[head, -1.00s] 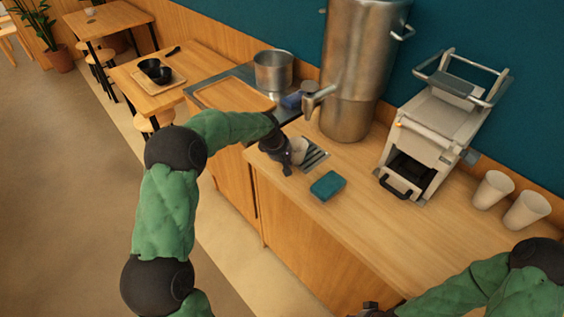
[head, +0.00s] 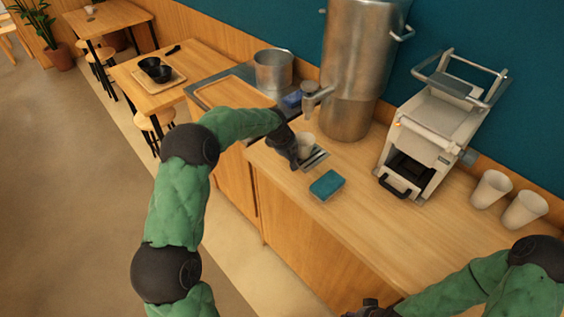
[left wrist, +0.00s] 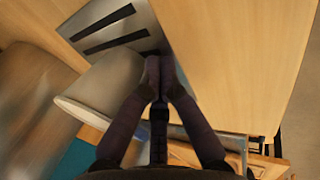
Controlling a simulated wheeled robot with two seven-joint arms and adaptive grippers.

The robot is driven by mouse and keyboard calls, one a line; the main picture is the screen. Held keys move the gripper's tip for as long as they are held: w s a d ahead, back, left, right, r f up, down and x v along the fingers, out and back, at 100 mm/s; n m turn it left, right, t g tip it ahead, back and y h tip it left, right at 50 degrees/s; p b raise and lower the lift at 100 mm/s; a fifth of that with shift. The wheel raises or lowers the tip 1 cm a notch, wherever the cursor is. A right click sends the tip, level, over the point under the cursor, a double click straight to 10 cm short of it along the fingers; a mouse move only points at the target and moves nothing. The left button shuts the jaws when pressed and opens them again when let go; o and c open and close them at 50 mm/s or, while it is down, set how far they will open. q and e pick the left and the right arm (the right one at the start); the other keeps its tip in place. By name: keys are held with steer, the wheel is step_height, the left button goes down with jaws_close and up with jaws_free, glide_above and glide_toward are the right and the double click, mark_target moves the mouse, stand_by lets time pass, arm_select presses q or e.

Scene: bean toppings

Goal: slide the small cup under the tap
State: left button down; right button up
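The small cup (head: 307,141) is pale and stands at the slotted metal drip tray (head: 316,158) on the counter, below the tap (head: 318,97) of the tall metal urn (head: 362,60). Whether it is directly under the spout I cannot tell. My left gripper (head: 297,158) is low beside the cup and partly hides it. In the left wrist view the fingers (left wrist: 158,78) are together with nothing between them. The cup (left wrist: 98,92) lies just left of them, touching or very close. My right gripper (head: 370,308) is at the bottom edge, mostly cut off.
A teal sponge-like block (head: 327,185) lies on the counter in front of the tray. A white machine (head: 425,130) and two larger cups (head: 491,188) stand to the right. A metal pot (head: 273,70) stands at the back left. The front right counter is clear.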

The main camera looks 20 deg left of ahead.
arm_select(q)
steer(key=shift+s+a, duration=0.25)
steer(key=shift+s, duration=0.3)
steer(key=shift+s+a, duration=0.2)
steer(key=shift+s, duration=0.35)
step_height(320, 180, up, 10)
steer(key=p, duration=0.7)
steer(key=shift+f, duration=0.1)
